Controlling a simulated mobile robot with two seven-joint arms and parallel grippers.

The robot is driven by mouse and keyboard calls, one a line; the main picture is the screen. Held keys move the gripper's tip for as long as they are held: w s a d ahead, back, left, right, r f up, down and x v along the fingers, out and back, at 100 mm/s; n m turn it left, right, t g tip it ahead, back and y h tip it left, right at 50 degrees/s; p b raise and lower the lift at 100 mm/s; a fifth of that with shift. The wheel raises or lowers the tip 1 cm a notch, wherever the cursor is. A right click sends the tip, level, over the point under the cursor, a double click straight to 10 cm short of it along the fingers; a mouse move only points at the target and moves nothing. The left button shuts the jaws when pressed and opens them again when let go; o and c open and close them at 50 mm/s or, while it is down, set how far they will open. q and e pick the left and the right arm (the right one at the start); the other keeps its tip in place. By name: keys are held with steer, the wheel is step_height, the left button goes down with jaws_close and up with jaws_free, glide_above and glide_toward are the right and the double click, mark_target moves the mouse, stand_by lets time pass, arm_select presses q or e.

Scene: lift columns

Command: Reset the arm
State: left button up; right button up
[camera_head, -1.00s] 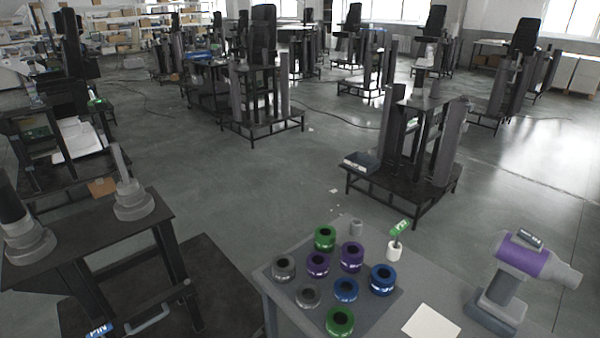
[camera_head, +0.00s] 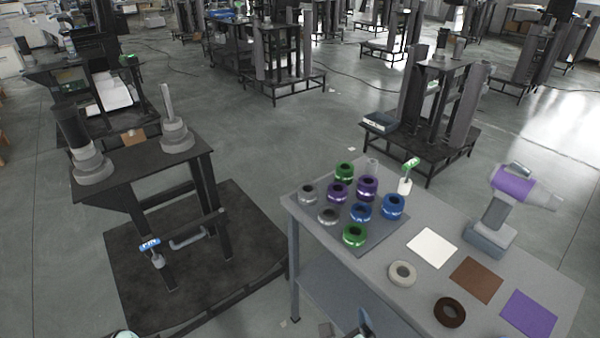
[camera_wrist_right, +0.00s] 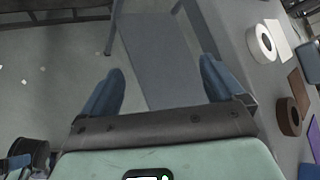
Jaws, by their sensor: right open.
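My right gripper (camera_wrist_right: 160,85) is open and empty in the right wrist view, its two blue fingers spread apart over the floor and the table's lower shelf. In the head view, a blue part of the right gripper (camera_head: 365,324) shows at the bottom edge, in front of the grey table (camera_head: 340,284). Only a small pale rounded part, possibly mine, shows at the bottom left of the head view.
The table bears several coloured rings on a dark mat (camera_head: 373,241), a grey ring (camera_head: 402,274), a brown ring (camera_head: 449,311), flat squares and a purple-grey tool (camera_head: 505,205). A dark lift column stand (camera_head: 150,165) is at the left. Open floor lies between.

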steer(key=s+d+f+n+g+y, duration=0.1)
steer(key=s+d+f+n+g, duration=0.15)
steer(key=f+n, duration=0.65)
steer(key=s+d+f+n+g+y, duration=0.1)
steer(key=s+f+n+g, duration=0.35)
steer(key=f, duration=0.85)
steer(key=s+f+n+g+y, duration=0.2)
steer(key=s+f+n+g, duration=0.2)
steer(key=s+f+n, duration=0.95)
arm_select(q)
step_height(320, 180, up, 14)
steer(key=s+g+p, duration=0.1)
steer(key=p, duration=1.3)
steer(key=shift+d, duration=0.3)
arm_select(e)
step_height(320, 180, up, 16)
steer(key=s+m+g, duration=0.1)
steer(key=m, duration=0.1)
steer(key=shift+s+a+m+y, duration=0.25)
steer(key=shift+a+m+y, duration=0.05)
steer(key=shift+a, duration=0.1)
arm_select(q)
steer(key=shift+s+f, duration=0.1)
steer(key=shift+s, duration=0.05)
